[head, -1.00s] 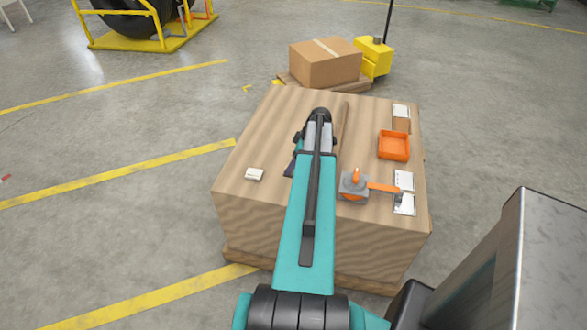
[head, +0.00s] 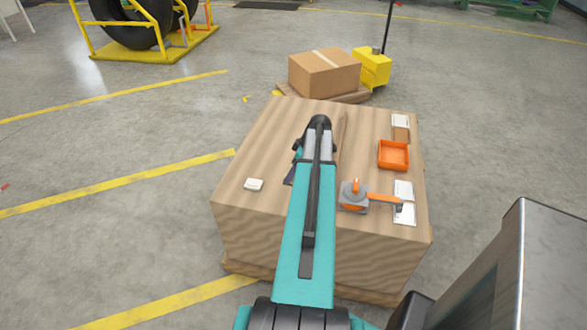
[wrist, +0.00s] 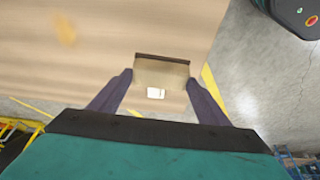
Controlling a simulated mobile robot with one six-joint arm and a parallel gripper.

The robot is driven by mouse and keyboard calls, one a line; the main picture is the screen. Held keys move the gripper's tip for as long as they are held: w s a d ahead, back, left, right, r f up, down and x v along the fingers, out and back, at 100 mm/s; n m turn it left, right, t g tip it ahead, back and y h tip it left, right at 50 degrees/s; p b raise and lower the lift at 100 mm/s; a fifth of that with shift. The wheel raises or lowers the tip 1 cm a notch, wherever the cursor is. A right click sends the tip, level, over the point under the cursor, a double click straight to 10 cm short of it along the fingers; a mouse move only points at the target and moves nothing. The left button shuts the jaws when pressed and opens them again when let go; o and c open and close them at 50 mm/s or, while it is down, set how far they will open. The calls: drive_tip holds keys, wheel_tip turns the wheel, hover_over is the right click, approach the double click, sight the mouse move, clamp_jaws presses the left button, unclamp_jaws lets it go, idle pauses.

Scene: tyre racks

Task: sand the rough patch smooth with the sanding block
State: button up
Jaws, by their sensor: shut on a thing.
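The sanding block (wrist: 163,73) is a tan block with a dark edge; a small white label shows at its lower part. My gripper (wrist: 160,85) is shut on it, with a dark purple finger at each side in the wrist view. In the head view my arm hides the block and most of the gripper over the wooden crate top (head: 260,140). A faint orange-tan spot (wrist: 65,29) on the wood, at upper left in the wrist view, may be the rough patch. I cannot tell whether the block touches the wood.
On the crate's right side are an orange tray (head: 394,155), a grey and orange tool (head: 354,197) and white cards (head: 403,190). A small white item (head: 254,184) lies at left. A cardboard box (head: 324,75) stands beyond the far edge. The crate's left top is mostly clear.

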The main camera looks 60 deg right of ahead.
drive_tip(key=w+a+r+m, duration=0.1)
drive_tip(key=w+a+r, duration=0.6)
drive_tip(key=w+a, duration=0.55)
drive_tip(key=w+a+r, duration=0.8)
drive_tip(key=w+a, duration=0.3)
drive_tip(key=a, duration=0.2)
drive_tip(key=w+a+r, duration=0.1)
drive_tip(key=a+r, duration=0.3)
drive_tip(key=a, duration=0.7)
drive_tip(key=w+a+r+m, duration=0.1)
drive_tip(key=a+r, duration=0.4)
drive_tip(key=a, duration=0.6)
drive_tip(key=w+a+r+h, duration=0.1)
drive_tip(key=w+a+r, duration=0.2)
drive_tip(key=a, duration=0.8)
wheel_tip(320, 180, up, 2)
drive_tip(key=shift+w+r+m, duration=0.15)
drive_tip(key=shift+w+m, duration=0.05)
drive_tip(key=shift+m, duration=0.2)
drive_tip(key=shift+a, duration=0.1)
